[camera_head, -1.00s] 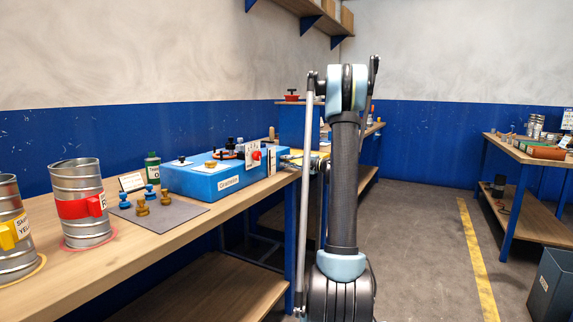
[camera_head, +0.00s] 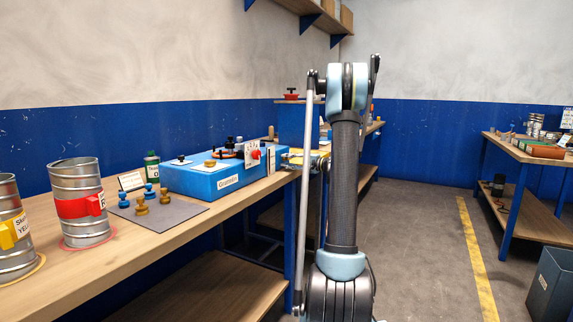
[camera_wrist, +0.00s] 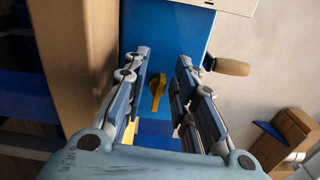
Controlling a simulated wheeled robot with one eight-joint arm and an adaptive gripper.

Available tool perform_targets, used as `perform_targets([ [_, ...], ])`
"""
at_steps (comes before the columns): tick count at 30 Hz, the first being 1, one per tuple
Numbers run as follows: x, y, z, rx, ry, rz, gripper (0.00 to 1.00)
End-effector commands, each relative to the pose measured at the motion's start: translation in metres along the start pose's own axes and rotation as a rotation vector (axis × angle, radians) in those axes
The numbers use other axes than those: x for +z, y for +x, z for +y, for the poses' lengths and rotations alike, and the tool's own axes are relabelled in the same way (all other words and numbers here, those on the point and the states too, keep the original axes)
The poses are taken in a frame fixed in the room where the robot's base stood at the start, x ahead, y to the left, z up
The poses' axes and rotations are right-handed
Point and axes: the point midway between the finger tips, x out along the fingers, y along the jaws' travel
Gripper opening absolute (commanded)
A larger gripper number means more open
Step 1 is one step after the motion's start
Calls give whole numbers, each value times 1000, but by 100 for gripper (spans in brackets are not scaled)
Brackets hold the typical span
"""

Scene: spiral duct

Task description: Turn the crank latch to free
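In the wrist view, a yellow turn handle (camera_wrist: 157,88) sits on a blue face (camera_wrist: 168,35). A wooden grip (camera_wrist: 230,67) sticks out at the right of that face; I cannot tell which of the two is the crank latch. My gripper (camera_wrist: 161,60) is open. Its two fingers stand either side of the yellow handle in this view, with visible gaps and nothing held. How far the handle lies beyond the fingers is hard to judge. In the head view my arm hides the gripper's fingertips.
A blue box (camera_head: 225,178) with knobs stands on the left bench (camera_head: 150,235), beside a grey mat (camera_head: 165,213) with small pieces. A can with a red label (camera_head: 82,205) stands nearer. Another bench (camera_head: 530,152) stands right, with open floor (camera_head: 420,250) between.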

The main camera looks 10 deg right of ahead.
Motion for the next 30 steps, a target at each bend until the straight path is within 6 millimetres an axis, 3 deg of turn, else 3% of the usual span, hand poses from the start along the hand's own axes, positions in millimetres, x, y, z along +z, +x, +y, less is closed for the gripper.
perform_targets([
  [15,-2,-91,1,1,0,3,25],
  [21,-2,-108,2,2,1,1,25],
  [30,-1,-112,2,2,1,0,25],
])
